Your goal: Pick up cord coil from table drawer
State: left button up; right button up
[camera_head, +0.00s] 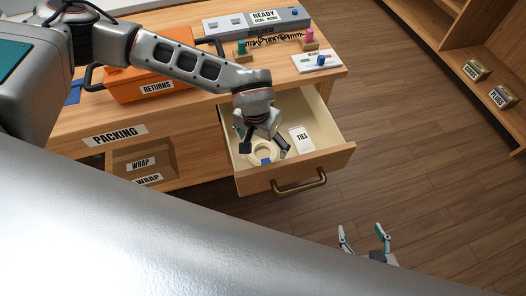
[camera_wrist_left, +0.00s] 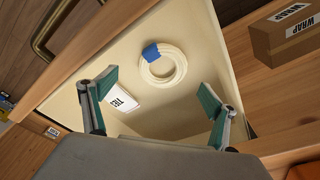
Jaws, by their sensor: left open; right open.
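The table drawer (camera_head: 322,152) is pulled open with a brass handle on its front. Inside lies a cream cord coil (camera_head: 257,158) with a blue wrap; it also shows in the left wrist view (camera_wrist_left: 174,72). My left gripper (camera_head: 266,148) is open, over the drawer and close to the coil in the head view. In the left wrist view the open fingers (camera_wrist_left: 160,110) stand apart, with the coil ahead of them and nothing between them. My right gripper (camera_head: 364,236) is open and empty, low over the floor in front of the drawer.
A white TIES packet (camera_head: 301,139) lies beside the coil in the drawer. On the tabletop are an orange RETURNS box (camera_head: 150,72) and a grey READY device (camera_head: 258,22). A WRAP box (camera_head: 143,161) sits in the shelf left of the drawer. Open floor lies to the right.

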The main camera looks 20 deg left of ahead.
aim_at(263, 154)
pick_arm(q)
jog(key=f, duration=0.3)
jog(key=w+f, duration=0.1)
jog(key=f, duration=0.1)
jog(key=shift+w+a+f+b, duration=0.15)
jog(key=shift+a+f+b, duration=0.05)
jog(key=shift+f+b, duration=0.2)
jog(key=c, duration=1.2)
